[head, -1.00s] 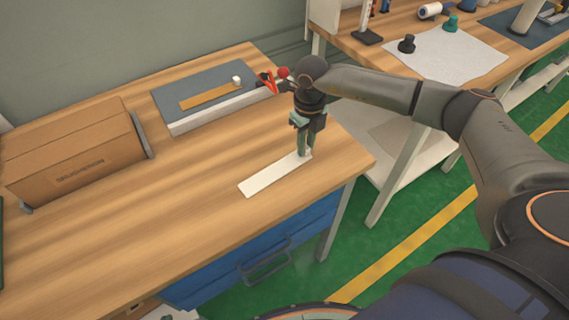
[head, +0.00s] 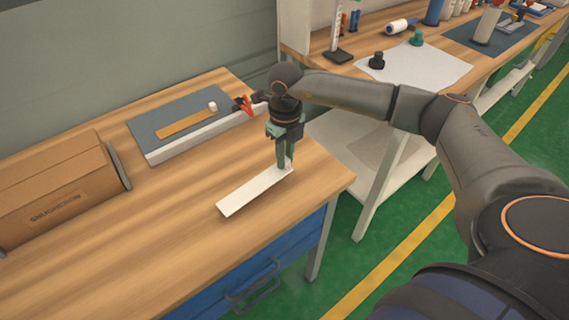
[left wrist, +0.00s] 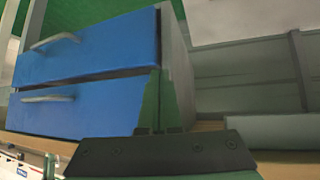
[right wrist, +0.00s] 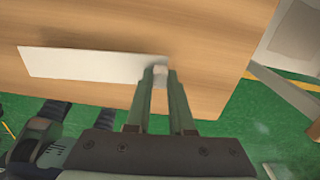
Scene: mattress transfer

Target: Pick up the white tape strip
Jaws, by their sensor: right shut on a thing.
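The white tape strip (head: 248,192) is long, flat and pale, at the right part of the wooden workbench top. My right gripper (head: 284,164) points down at its right end and is shut on it. In the right wrist view the strip (right wrist: 90,64) runs left from between the fingertips of my right gripper (right wrist: 160,72). Its far end is free. I cannot tell surely whether it is clear of the wood. My left gripper (left wrist: 157,72) shows only in the left wrist view. Its fingers are together with nothing seen between them, in front of blue drawers.
A cardboard box (head: 55,190) stands at the left of the workbench (head: 150,255). A grey mat (head: 165,112) with a tan strip and small white block lies at the back, near red-handled pliers (head: 246,104). A second bench with a white sheet (head: 432,66) is at the right.

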